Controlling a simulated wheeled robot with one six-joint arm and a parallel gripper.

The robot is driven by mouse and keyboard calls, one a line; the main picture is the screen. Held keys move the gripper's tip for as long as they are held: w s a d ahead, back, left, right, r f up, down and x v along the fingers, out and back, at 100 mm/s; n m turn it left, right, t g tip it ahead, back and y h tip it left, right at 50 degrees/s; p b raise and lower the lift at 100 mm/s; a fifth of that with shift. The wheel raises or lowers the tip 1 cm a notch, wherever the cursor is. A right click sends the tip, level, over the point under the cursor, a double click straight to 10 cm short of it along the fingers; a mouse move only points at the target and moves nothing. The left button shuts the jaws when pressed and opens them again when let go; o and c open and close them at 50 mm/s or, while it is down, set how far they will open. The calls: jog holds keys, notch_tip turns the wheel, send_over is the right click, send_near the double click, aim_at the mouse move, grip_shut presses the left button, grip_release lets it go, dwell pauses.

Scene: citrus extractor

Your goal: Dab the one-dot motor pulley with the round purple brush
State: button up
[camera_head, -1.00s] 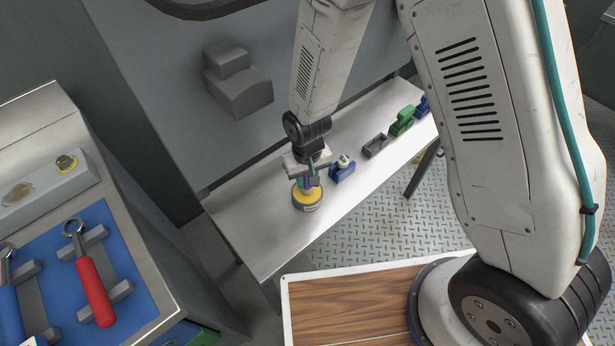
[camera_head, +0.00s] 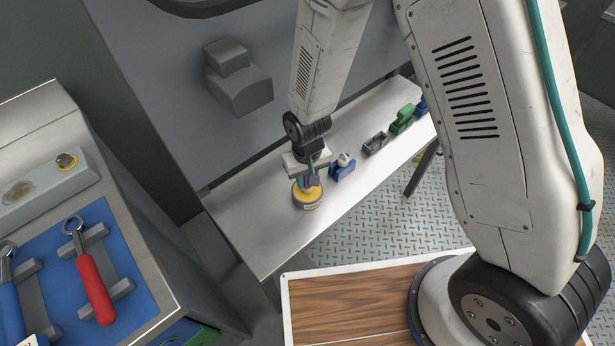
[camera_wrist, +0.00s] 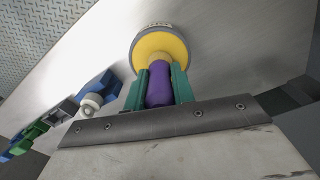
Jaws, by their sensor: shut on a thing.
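My gripper (camera_head: 310,179) is low over the metal bench. Its green fingers, seen in the wrist view (camera_wrist: 160,88), are shut on the purple handle of the round brush (camera_wrist: 160,82). A round yellow piece with a grey, labelled rim (camera_wrist: 160,48) is at the handle's far end; it also shows in the head view (camera_head: 307,195), at or just above the bench top. I cannot tell whether this piece is the brush's head or a holder around it. No motor pulley with one dot can be made out in either view.
On the bench (camera_head: 262,235), a blue holder with a white-topped item (camera_head: 342,167), a dark grey tray (camera_head: 375,144) and a green holder (camera_head: 403,118) stand to the right. Red (camera_head: 95,285) and blue (camera_head: 10,305) tools lie on a blue mat at left. A grey block (camera_head: 238,80) is at the back.

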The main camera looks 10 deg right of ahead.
dwell(0.4)
jog(key=shift+r, duration=3.45)
jog(key=shift+w, duration=0.1)
jog(key=w+d+m, duration=0.1)
jog(key=w+d, duration=0.5)
jog(key=d, duration=0.4)
jog(key=w+d+m, duration=0.2)
jog(key=w+d, duration=0.4)
jog(key=d, duration=0.4)
jog(key=shift+w+d+r, duration=0.2)
jog(key=shift+w+d, duration=0.2)
